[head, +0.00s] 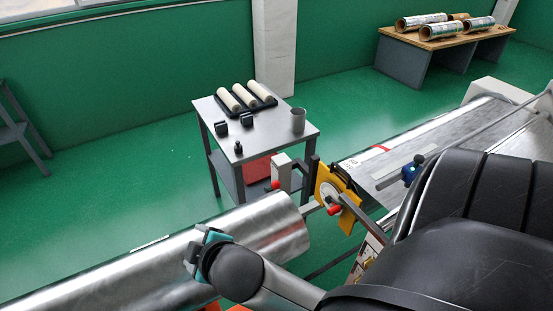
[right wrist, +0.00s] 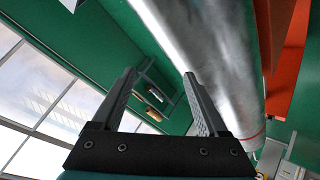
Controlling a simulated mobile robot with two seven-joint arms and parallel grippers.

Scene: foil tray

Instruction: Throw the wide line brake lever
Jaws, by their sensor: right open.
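My right gripper (head: 203,238) hovers over or beside the silver roll, left of and apart from both red tips. In the right wrist view its two fingers (right wrist: 159,75) are spread with nothing between them, and the roll runs close along their right.
A grey table (head: 215,112) with pale rollers and a metal cup stands behind the bracket. A bench (head: 445,42) with printed rolls is at the back right. A foil web (head: 420,150) lies right of the bracket. Green floor is open at left.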

